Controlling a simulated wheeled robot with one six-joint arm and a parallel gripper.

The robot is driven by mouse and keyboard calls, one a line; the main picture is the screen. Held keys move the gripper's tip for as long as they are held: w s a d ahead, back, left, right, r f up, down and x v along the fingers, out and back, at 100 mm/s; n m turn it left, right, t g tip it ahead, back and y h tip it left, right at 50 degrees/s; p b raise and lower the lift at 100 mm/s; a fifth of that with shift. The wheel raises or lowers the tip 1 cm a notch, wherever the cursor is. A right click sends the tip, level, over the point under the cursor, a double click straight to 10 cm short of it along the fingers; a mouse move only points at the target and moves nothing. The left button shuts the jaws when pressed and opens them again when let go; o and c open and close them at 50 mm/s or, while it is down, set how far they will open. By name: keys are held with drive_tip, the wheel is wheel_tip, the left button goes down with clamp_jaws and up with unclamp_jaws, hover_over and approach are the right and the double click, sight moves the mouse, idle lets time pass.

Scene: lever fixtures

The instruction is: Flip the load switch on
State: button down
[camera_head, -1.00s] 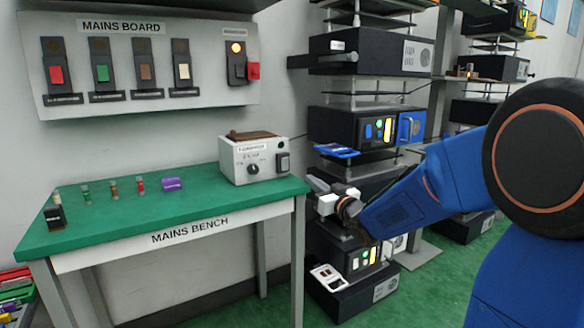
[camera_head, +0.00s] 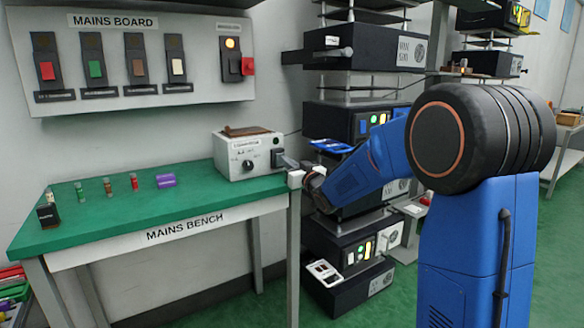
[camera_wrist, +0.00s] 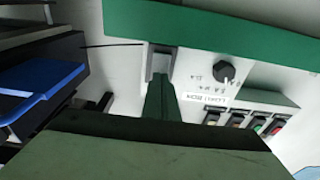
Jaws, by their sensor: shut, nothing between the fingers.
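A white box (camera_head: 248,155) with a black knob and a dark rocker switch (camera_head: 277,158) stands at the right end of the green bench. Its label is too small to read surely. The box also shows upside down in the wrist view (camera_wrist: 200,75), with the switch (camera_wrist: 162,60) straight ahead of my fingers. My gripper (camera_head: 288,163) is shut and empty, its tips at or just short of the switch. Whether they touch cannot be told. The tips (camera_wrist: 160,88) cover the lower part of the switch in the wrist view. The switch's position is unclear.
The mains board (camera_head: 160,60) on the wall carries several coloured switches, a lit amber lamp and a red-handled lever. A rack of dark units (camera_head: 345,120) stands close beside my arm.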

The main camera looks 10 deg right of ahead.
drive_tip(key=shift+w+a, duration=0.15)
drive_tip(key=shift+w, duration=0.2)
drive_tip(key=shift+w+r, duration=0.15)
drive_tip(key=shift+r, duration=0.05)
idle(0.4)
